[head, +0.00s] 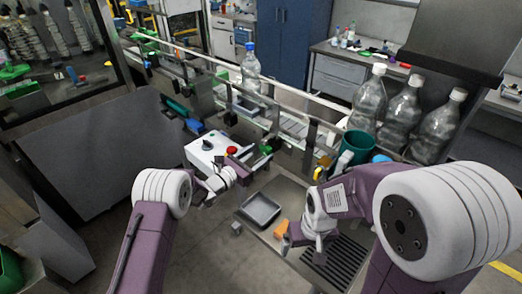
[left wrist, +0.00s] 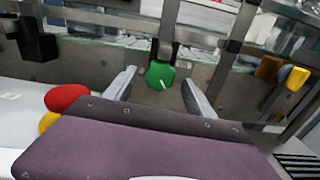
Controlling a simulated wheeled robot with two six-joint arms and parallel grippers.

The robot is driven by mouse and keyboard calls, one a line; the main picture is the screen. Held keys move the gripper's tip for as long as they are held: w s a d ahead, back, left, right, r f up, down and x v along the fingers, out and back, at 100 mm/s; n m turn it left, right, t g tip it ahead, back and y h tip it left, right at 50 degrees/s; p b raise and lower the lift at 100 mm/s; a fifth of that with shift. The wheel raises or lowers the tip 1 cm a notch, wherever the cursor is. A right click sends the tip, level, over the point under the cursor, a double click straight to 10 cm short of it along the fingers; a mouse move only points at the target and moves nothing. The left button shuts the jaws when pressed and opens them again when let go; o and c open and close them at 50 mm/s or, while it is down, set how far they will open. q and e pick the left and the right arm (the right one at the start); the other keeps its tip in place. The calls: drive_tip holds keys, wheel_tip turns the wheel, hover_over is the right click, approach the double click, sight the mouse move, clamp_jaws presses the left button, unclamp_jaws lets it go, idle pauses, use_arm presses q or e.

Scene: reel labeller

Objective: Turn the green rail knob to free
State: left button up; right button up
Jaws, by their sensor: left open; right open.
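The green rail knob (left wrist: 160,75) sits on the rail frame in the left wrist view, with a pale pointer mark on its face. It also shows small in the head view (head: 266,149), just beyond my left gripper. My left gripper (left wrist: 158,92) is open, its two fingers standing on either side of the knob with gaps visible; I cannot tell whether they touch it. In the head view my left gripper (head: 252,163) reaches toward the rail. My right gripper (head: 301,246) is open and empty, low over the front table.
A white control box (head: 207,148) with a red button (head: 232,150) stands left of my left gripper. A yellow knob (left wrist: 297,78) is to the right along the rail. A grey tray (head: 260,210), an orange piece (head: 281,229) and a teal cup (head: 357,146) are near my right arm.

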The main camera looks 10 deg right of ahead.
use_arm(q)
drive_tip(key=shift+w+d, duration=0.35)
drive_tip(key=shift+w, duration=0.15)
use_arm(e)
drive_tip(key=shift+w+a+r, duration=0.1)
drive_tip(key=shift+r, duration=0.05)
use_arm(q)
drive_tip(key=shift+d, duration=0.3)
use_arm(e)
drive_tip(key=shift+s, duration=0.2)
use_arm(q)
drive_tip(key=shift+r, duration=0.1)
